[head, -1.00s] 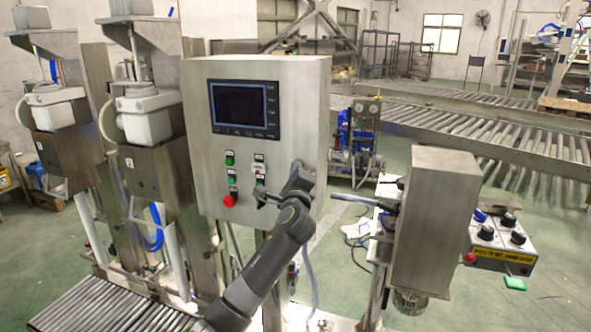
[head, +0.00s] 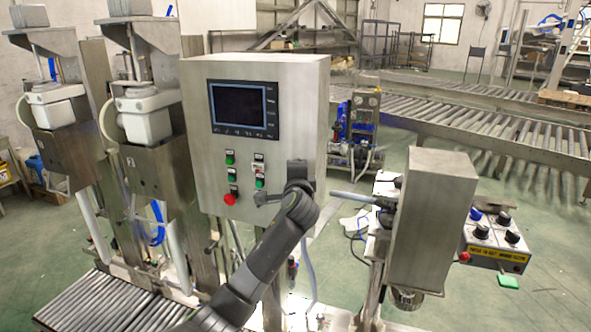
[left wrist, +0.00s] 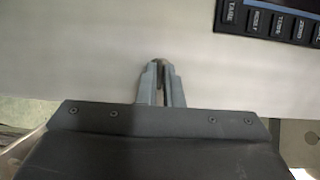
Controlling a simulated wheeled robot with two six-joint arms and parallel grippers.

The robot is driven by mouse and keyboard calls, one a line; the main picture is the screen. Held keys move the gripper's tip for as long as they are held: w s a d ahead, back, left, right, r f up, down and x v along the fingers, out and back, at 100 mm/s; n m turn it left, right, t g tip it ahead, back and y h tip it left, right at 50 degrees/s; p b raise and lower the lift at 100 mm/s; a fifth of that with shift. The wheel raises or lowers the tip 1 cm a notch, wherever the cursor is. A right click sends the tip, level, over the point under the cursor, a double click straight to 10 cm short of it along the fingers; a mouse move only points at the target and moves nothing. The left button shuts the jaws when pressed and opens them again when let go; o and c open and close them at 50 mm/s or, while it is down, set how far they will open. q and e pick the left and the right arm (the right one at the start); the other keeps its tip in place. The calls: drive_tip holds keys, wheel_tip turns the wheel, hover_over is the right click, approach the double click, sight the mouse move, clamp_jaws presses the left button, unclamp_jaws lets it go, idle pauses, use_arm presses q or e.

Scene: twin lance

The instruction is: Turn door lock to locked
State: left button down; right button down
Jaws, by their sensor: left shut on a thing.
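The grey steel control cabinet (head: 300,110) stands in the middle of the head view, its front door facing me. My right gripper is in neither view.
A dark screen (head: 244,109) and a red button (head: 230,199) are on the cabinet front. A second steel box (head: 437,220) stands to the right, with a control box (head: 496,238) beside it. Roller conveyors (head: 500,130) run behind.

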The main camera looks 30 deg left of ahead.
use_arm(q)
drive_tip(key=shift+r, duration=0.15)
drive_tip(key=c, duration=1.6)
unclamp_jaws()
drive_tip(key=shift+f, duration=0.2)
drive_tip(key=b+v, duration=0.5)
drive_tip(key=v, duration=1.2)
drive_tip(key=shift+s+r, duration=0.1)
drive_tip(key=shift+r, duration=0.05)
